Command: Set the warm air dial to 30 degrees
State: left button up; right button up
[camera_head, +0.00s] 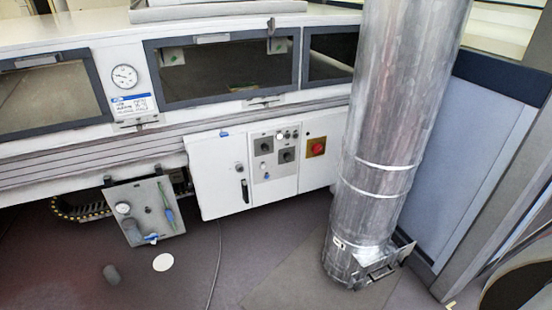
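A white control panel (274,162) is on the front of the white tunnel cabinet, below the windows and left of the big metal duct. It carries a dark square dial (265,147) at upper left and another dark square dial (287,155) at right, with small round buttons above. Their labels and pointer settings are too small to read, so I cannot tell which is the warm air dial. Neither of my grippers is in view, and nothing covers the panel.
A silver duct (388,120) stands on the floor just right of the panel. A red rotary switch (317,148) on yellow is beside it. A round gauge (124,77) is between windows. A grey plate (146,210) hangs low at left. Floor before the panel is mostly clear.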

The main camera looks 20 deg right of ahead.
aim_at(288, 156)
jog(key=z, duration=0.95)
jog(key=i+z, duration=0.35)
jog(key=i+j+z, duration=0.1)
jog(key=i+z, duration=0.25)
jog(key=i, duration=0.2)
jog(key=i+j, duration=0.2)
jog(key=i, duration=0.4)
